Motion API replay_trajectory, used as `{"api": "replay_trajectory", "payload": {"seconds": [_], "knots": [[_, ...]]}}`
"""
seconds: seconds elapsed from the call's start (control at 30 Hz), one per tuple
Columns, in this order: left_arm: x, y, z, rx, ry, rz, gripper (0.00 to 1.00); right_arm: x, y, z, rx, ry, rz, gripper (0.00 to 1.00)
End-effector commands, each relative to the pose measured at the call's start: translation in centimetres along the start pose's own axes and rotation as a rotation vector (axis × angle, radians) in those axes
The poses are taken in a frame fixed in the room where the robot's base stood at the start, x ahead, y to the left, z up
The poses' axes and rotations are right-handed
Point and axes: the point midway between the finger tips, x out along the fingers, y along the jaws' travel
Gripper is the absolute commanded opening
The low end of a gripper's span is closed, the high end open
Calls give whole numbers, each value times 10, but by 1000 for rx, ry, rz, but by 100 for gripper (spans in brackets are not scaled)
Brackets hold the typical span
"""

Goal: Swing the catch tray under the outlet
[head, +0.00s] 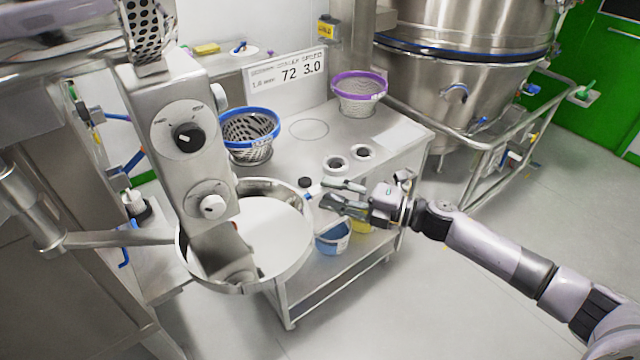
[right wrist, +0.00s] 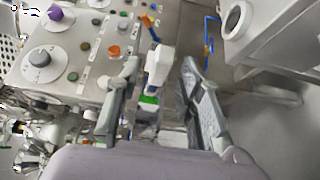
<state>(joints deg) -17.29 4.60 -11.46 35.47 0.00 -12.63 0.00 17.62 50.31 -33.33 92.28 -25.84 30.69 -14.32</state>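The catch tray (head: 285,235) is a round, shallow steel pan with a pale inside and a raised rim. A metal arm (head: 120,239) runs to it from a pivot at the left. A steel housing with dials (head: 190,135) overlaps the tray's left part, and the outlet itself cannot be made out. A small black knob (head: 305,182) shows near the tray's right rim. My right gripper (head: 333,192) is open, its fingers pointing left just beside that rim. In the right wrist view its fingers (right wrist: 160,88) are apart, with a white and green item in the gap. My left gripper is out of view.
A steel cart (head: 290,150) behind the tray bears a blue-rimmed basket (head: 250,135), a purple-rimmed basket (head: 358,93) and a sign (head: 287,73). A blue bucket (head: 332,238) sits on its lower shelf. A large steel vessel (head: 465,75) stands behind.

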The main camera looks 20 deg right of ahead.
Motion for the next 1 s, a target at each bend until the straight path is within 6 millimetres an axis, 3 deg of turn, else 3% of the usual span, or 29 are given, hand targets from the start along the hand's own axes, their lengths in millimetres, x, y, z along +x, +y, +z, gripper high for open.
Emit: {"api": "replay_trajectory", "payload": {"seconds": [0.2, 0.6, 1.0], "knots": [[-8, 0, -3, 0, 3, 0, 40, 27, 1, 0, 0, -1, 1, 35], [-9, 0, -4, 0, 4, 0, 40, 32, -1, 0, 0, -1, -1, 34], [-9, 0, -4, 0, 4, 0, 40, 32, 0, 0, 0, -1, -1, 8]]}}
